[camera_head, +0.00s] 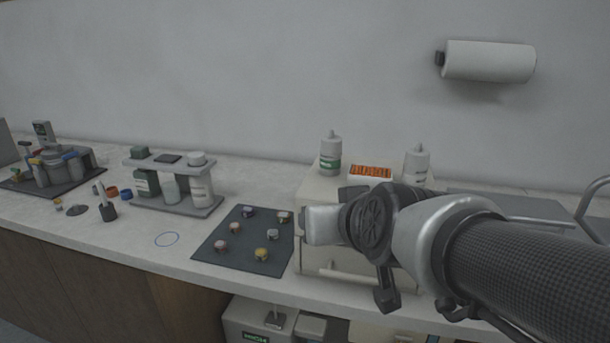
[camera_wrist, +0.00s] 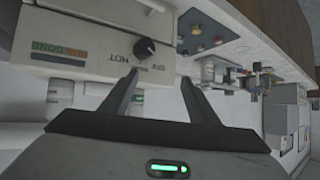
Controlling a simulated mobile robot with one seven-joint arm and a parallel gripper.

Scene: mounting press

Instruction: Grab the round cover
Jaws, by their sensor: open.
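A small flat grey round piece (camera_head: 77,210) lies on the counter at the left in the head view; it looks like the round cover. I cannot make it out in the wrist view. My gripper (camera_wrist: 160,77) is open and empty in the wrist view, its two dark fingers apart in front of the cream box. In the head view my arm reaches in from the right, far from the round piece, and the fingertips cannot be made out.
The cream box (camera_head: 315,210) carries bottles and an orange-topped box; its black dial (camera_wrist: 145,47) faces my gripper. A dark mat (camera_head: 220,247) holds several small round pieces. A bottle rack (camera_head: 180,205) and a dark cup (camera_head: 108,211) stand near the grey piece. A paper roll (camera_head: 488,62) hangs on the wall.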

